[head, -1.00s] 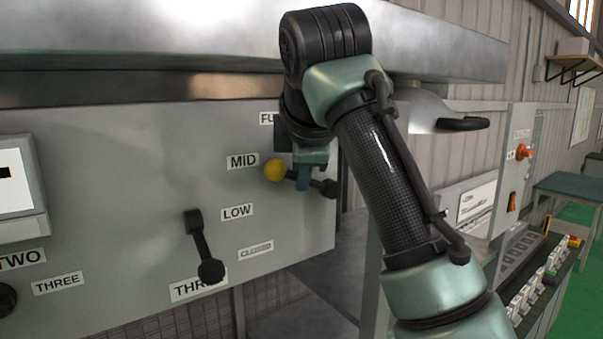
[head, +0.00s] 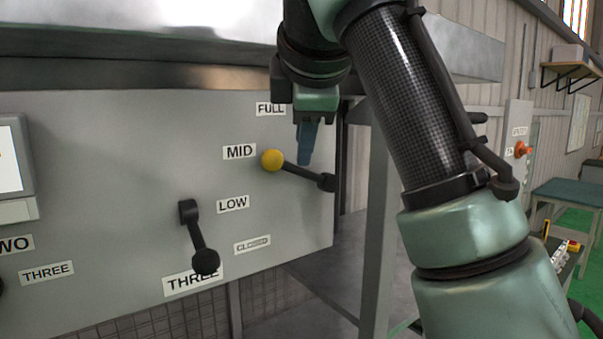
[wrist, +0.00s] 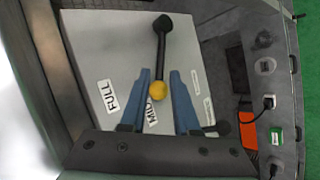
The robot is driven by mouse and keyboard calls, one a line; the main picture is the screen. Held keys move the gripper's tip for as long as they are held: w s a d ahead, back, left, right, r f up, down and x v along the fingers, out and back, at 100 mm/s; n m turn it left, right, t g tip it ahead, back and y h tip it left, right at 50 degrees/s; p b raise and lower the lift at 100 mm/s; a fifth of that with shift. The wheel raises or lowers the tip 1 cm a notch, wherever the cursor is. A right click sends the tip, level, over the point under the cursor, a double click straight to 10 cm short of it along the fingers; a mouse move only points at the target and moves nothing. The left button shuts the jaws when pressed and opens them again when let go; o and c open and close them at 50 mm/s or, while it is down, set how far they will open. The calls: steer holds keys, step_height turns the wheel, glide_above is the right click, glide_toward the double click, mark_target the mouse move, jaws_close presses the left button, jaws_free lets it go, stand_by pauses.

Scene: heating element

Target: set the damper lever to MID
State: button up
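The damper lever has a yellow ball knob (head: 272,160) on a dark rod (head: 302,173), pivoting at the panel's right edge. The knob sits just right of the MID label (head: 239,152), with the rod sloping down to the right. My gripper (head: 305,158) is in front of the panel, its blue fingers pointing down, tips close to the rod and right of the knob. The wrist view shows two blue fingers spread apart (wrist: 160,74), with the knob (wrist: 158,90) seen in the gap and clear of both. Depth between tips and lever is hard to tell.
The FULL label (head: 271,109) is above MID; the LOW label (head: 233,203) and a smaller label (head: 252,245) are below. A black lever (head: 199,238) is lower left, over the THREE label (head: 193,281). A metal hood (head: 180,40) overhangs the panel.

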steer(key=b+v, duration=0.2)
steer(key=v, duration=0.5)
stand_by(0.3)
